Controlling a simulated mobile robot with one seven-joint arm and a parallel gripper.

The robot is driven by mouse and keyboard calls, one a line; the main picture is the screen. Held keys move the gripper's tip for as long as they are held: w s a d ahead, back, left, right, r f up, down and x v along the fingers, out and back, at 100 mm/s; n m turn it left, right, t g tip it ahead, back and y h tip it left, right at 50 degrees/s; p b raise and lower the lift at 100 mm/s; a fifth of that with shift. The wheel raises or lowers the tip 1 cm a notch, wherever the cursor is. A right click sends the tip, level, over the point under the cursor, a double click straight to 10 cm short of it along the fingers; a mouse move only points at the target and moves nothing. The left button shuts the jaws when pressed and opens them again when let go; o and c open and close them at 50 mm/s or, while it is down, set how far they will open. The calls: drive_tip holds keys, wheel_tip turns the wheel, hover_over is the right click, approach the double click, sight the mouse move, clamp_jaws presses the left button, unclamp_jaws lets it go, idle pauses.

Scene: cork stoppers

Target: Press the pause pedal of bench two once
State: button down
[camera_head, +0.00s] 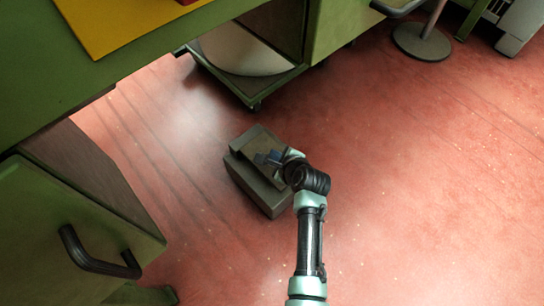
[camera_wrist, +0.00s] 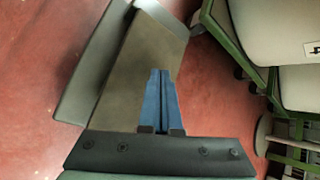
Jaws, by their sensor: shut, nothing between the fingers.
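A grey box-shaped pedal (camera_head: 256,190) with a flat top plate sits on the red floor below the green bench in the head view. In the wrist view its brownish plate (camera_wrist: 125,75) fills the middle. My gripper (camera_head: 272,158) is over the plate, and its blue fingers (camera_wrist: 159,75) are shut together with nothing between them. The fingertips appear over the plate; I cannot tell whether they touch it. My arm hides part of the pedal's right side in the head view.
A green bench (camera_head: 140,45) with a yellow mat (camera_head: 120,20) stands above. A green cabinet (camera_head: 60,235) with a dark handle is at left. A wheeled dolly (camera_head: 245,85) stands behind the pedal. A round stand base (camera_head: 421,40) is far right. Floor at right is clear.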

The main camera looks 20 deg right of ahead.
drive_tip(key=shift+r+p, duration=2.65)
drive_tip(key=shift+p, duration=0.3)
drive_tip(key=shift+f, duration=0.1)
